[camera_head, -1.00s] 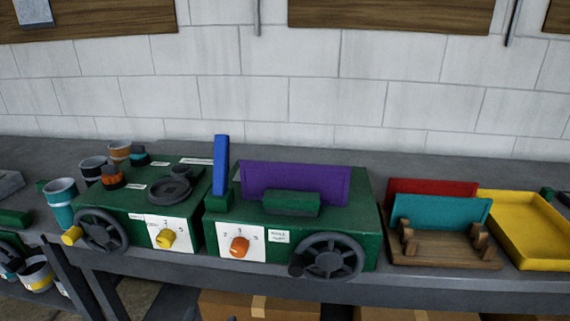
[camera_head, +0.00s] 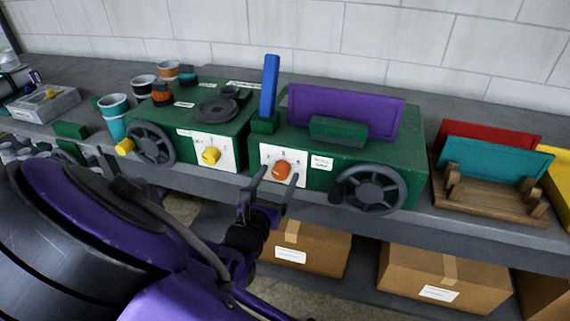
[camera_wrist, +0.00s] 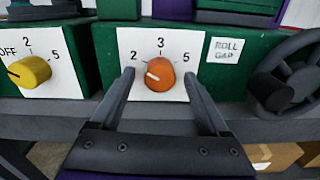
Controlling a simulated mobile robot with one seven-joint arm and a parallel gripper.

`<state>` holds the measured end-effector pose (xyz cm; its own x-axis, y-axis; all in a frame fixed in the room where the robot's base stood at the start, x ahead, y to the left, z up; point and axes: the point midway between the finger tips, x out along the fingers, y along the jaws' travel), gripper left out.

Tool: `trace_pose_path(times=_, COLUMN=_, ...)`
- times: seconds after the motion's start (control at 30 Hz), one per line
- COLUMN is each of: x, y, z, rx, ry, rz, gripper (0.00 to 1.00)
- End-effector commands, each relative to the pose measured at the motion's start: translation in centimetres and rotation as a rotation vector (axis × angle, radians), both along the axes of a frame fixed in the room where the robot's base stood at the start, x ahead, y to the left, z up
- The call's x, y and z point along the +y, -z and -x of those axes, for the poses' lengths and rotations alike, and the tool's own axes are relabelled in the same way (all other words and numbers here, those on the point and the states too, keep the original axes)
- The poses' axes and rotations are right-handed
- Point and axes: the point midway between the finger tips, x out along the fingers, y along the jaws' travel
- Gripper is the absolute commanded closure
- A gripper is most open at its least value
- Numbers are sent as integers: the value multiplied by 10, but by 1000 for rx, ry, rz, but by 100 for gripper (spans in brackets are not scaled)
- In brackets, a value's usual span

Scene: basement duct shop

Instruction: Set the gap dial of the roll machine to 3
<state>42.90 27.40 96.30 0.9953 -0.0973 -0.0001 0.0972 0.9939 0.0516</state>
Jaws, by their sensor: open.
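The gap dial is an orange knob (camera_head: 282,169) on a white plate on the front of the green roll machine (camera_head: 400,130). In the wrist view the orange knob (camera_wrist: 160,75) sits below the marks 2, 3 and 5, beside a "ROLL GAP" label (camera_wrist: 227,50). Its pale pointer mark lies on the left side, toward the 2 rather than the 3 at the top. My gripper (camera_head: 277,174) is in front of the plate. In the wrist view my open gripper (camera_wrist: 159,77) has one finger on each side of the knob, with gaps showing on both sides.
A yellow dial (camera_wrist: 30,71) marked OFF, 2, 5 is on the machine to the left. A black handwheel (camera_head: 368,190) with a knob handle stands out right of the gap dial. The bench edge runs below the dial; cardboard boxes (camera_head: 445,275) sit on the shelf underneath.

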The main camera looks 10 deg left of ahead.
Motion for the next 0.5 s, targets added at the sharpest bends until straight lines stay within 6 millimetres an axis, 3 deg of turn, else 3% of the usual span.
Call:
trace_pose_path(times=0.33, x=-1, y=0, z=-5, rx=0, ry=1, rz=0, gripper=21)
trace_pose_path(times=0.37, x=-1, y=0, z=-5, rx=0, ry=1, rz=0, gripper=23)
trace_pose_path(times=0.5, x=-1, y=0, z=-5, rx=0, ry=1, rz=0, gripper=48)
